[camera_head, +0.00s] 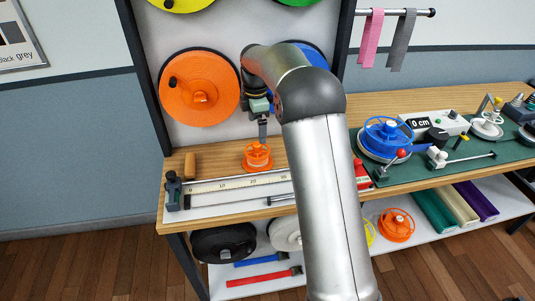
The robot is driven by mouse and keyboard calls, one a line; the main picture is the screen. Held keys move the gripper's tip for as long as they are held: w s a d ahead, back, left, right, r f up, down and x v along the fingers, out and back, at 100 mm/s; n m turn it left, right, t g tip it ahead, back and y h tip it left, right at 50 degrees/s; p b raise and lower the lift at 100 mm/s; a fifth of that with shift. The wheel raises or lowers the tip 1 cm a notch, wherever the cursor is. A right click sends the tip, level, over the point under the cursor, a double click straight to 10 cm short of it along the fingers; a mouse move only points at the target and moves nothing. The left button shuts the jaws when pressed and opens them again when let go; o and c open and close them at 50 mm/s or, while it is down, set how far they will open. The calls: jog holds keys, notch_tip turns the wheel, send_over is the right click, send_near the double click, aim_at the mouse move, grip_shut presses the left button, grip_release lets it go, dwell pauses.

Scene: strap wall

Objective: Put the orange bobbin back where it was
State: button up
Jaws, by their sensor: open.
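An orange bobbin (257,156) stands upright on the wooden bench, on or with a wider orange base, behind the ruler. Another orange spool (397,225) lies on the white lower shelf to the right. My gripper (262,136) points down just above the bench bobbin, with its jaws open. The tips are small in this view, and I cannot tell whether they touch the bobbin. My arm hides the bench to the right of it and part of the wall behind.
A large orange reel (199,88) and a partly hidden blue reel (311,52) hang on the back panel. A ruler fixture (238,186) lies along the bench's front. A blue spool (386,137) stands on the green mat (455,160) at right. A wooden block (190,165) is at left.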

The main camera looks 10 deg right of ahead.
jog(key=s+r+m, duration=0.3)
jog(key=s+m, duration=0.1)
jog(key=s, duration=0.4)
jog(key=s+r+m, duration=0.2)
jog(key=s+m, duration=0.2)
jog(key=s, duration=0.5)
jog(key=s+f+m, duration=0.2)
jog(key=s+m, duration=0.3)
jog(key=s, duration=0.6)
jog(key=s+f+m, duration=0.3)
jog(key=s+m, duration=0.2)
jog(key=s, duration=0.7)
jog(key=shift+a+f+t, duration=0.15)
jog(key=shift+a+t, duration=0.05)
jog(key=shift+t, duration=0.1)
jog(key=shift+s, duration=0.1)
